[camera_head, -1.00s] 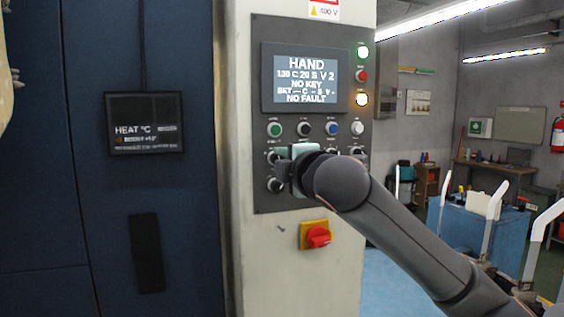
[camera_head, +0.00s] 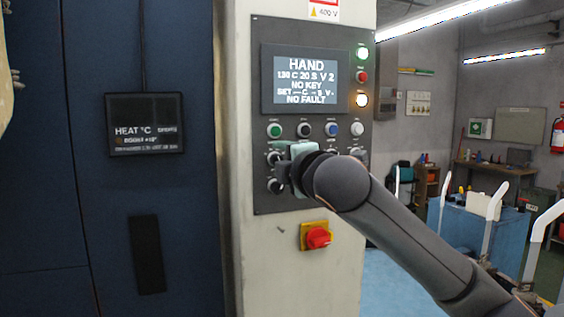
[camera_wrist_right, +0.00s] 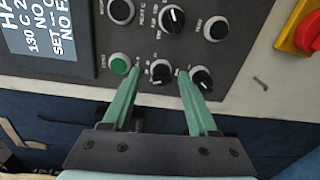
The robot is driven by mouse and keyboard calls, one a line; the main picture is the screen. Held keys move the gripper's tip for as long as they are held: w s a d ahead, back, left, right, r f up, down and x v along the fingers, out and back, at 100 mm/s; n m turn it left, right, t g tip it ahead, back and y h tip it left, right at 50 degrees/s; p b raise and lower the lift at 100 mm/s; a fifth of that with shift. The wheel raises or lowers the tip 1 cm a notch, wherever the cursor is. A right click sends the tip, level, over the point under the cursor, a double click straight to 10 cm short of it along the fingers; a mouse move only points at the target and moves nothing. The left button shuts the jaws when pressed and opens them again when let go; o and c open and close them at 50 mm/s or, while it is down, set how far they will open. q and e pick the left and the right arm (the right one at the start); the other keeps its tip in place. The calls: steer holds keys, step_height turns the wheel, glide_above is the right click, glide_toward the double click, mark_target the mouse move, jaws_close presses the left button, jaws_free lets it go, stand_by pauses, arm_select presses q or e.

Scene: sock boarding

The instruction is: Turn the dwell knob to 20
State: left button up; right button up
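The control panel (camera_head: 262,205) carries several knobs and buttons below a display (camera_head: 305,78). The display reads HAND, 130 C 20 S V 2, NO KEY, NO FAULT. My right gripper (camera_wrist_right: 159,73) is at the panel's left column. Its two green fingers stand apart on either side of a black knob (camera_wrist_right: 160,72), with small gaps visible. This knob sits between a green button (camera_wrist_right: 120,63) and another black knob (camera_wrist_right: 202,80). The labels are too small to tell which knob is dwell. In the head view my right arm hides part of the knob rows. My left gripper is not in view.
A third knob (camera_wrist_right: 172,18) is close beside the fingers. A red switch on a yellow plate (camera_head: 317,236) is below the panel. A dark blue cabinet (camera_head: 60,220) with a small heat display (camera_head: 145,123) stands on the left. Blue carts (camera_head: 475,235) are at the right.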

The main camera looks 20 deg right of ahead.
steer(key=s+b, duration=0.3)
steer(key=s, duration=0.9)
steer(key=shift+s+d+r, duration=0.25)
